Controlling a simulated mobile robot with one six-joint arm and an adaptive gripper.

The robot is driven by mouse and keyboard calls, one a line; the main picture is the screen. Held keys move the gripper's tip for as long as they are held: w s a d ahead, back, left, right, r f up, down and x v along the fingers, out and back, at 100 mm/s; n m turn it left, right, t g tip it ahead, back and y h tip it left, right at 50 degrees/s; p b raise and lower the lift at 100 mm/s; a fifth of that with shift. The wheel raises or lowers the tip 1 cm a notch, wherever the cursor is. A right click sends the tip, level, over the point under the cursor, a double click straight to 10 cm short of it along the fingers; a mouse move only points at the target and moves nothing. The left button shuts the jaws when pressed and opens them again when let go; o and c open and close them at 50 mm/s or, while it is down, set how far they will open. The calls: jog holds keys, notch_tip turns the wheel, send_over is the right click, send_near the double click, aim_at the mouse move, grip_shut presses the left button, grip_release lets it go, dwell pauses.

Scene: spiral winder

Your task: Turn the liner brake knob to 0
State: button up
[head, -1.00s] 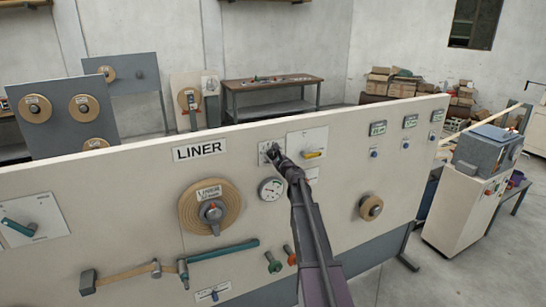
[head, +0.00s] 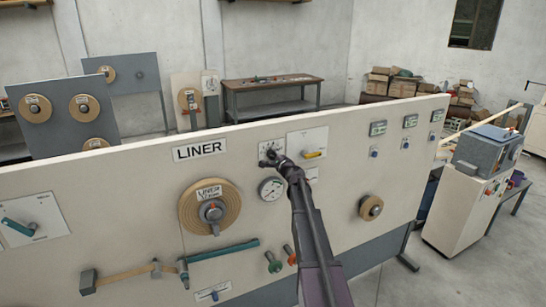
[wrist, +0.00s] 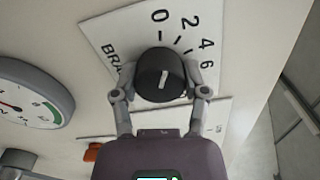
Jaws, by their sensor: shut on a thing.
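The liner brake knob (wrist: 158,74) is a round black knob with a white pointer line on a white dial plate (wrist: 115,30). The plate is marked 0, 2, 4, 6, and its partly hidden lettering begins "BRA". The pointer line leans slightly right of straight up in the wrist view, roughly towards the 0 and 2 end; its exact reading is hard to tell. My gripper (wrist: 160,85) is shut on the knob, with one finger on each side. In the head view my gripper (head: 272,155) is at the small dial plate right of the LINER sign (head: 200,150) and hides most of the knob.
A pressure gauge (head: 271,189) sits just below the dial, left of my arm. A plate with a yellow handle (head: 312,154) is close on the right.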

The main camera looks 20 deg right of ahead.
jog(key=shift+w+n, duration=0.15)
jog(key=shift+n, duration=1.05)
jog(key=o, duration=1.1)
jog(key=shift+o, duration=0.2)
jog(key=s, duration=1.2)
jog(key=shift+d, duration=0.2)
